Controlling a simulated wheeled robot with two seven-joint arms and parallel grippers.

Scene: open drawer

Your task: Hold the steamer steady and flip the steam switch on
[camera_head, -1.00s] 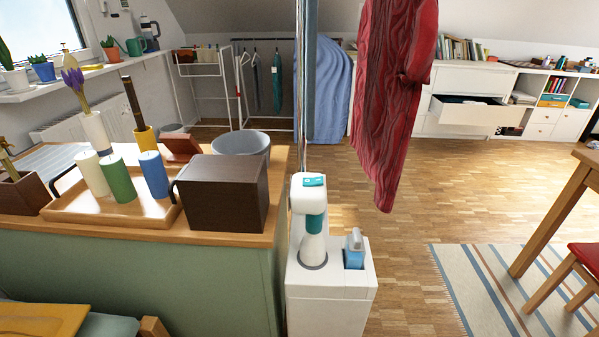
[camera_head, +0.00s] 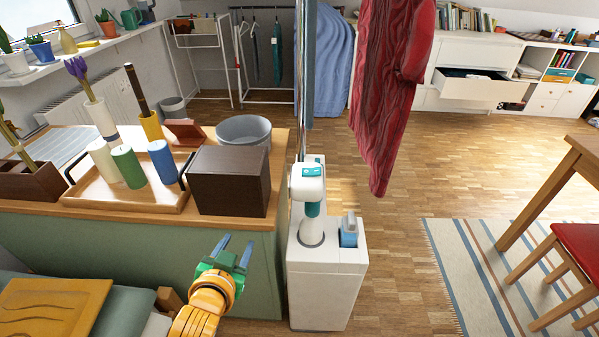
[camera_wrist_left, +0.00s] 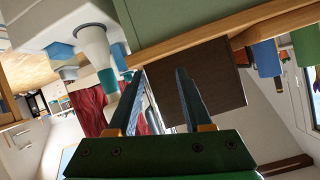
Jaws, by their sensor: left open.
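The garment steamer (camera_head: 307,190), white with a teal handle and teal patch on its head, stands upright on a white cabinet (camera_head: 325,284). It also shows, turned over, in the left wrist view (camera_wrist_left: 93,45). My left gripper (camera_head: 236,246), with blue-grey fingers on a green mount, is open and empty, low and left of the steamer and apart from it. Its fingers also show in the left wrist view (camera_wrist_left: 160,102). I cannot make out a switch. My right gripper is not in view.
A green sideboard (camera_head: 150,250) with a wooden top stands left of the cabinet. It bears a dark brown box (camera_head: 230,182), a grey bowl (camera_head: 243,130) and a candle tray (camera_head: 100,200). A red garment (camera_head: 390,90) hangs behind.

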